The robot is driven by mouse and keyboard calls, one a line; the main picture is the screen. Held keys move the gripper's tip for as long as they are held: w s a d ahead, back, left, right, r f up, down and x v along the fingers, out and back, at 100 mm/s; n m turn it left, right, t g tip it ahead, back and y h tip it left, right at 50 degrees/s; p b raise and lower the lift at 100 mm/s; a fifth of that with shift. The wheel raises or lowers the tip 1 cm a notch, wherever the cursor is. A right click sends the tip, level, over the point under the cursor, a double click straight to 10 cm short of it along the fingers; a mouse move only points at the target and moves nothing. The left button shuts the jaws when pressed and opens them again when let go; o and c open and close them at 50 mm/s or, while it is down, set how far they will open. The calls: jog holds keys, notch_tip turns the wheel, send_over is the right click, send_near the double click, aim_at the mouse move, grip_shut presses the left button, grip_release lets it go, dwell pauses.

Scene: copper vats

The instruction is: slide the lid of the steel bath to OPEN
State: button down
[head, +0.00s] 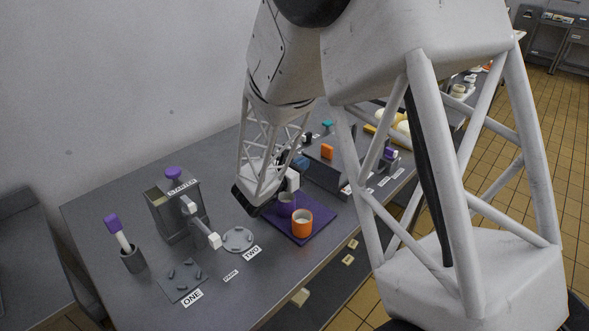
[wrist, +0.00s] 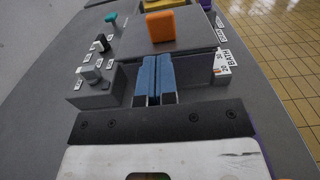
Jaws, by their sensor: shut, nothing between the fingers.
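The steel bath is a low grey box, marked by a BATH label (wrist: 229,60) at its right in the wrist view. Its lid (wrist: 190,41) is a flat grey plate carrying an upright orange block handle (wrist: 160,26). The orange handle also shows in the head view (head: 327,152). My gripper (wrist: 156,62) is shut and empty, its two blue fingers together. The fingers point at the near side of the lid, just short of the orange handle, apparently apart from it. In the head view my gripper (head: 302,161) is left of the handle. My arm hides part of the bath.
A control box (wrist: 95,88) with small knobs stands left of the bath. A STARTER container (head: 178,215) stands further left.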

aim_at(325, 149)
jog(key=shift+x, duration=4.15)
jog(key=shift+w+d, duration=0.1)
jog(key=shift+x, duration=1.9)
jog(key=v, duration=1.4)
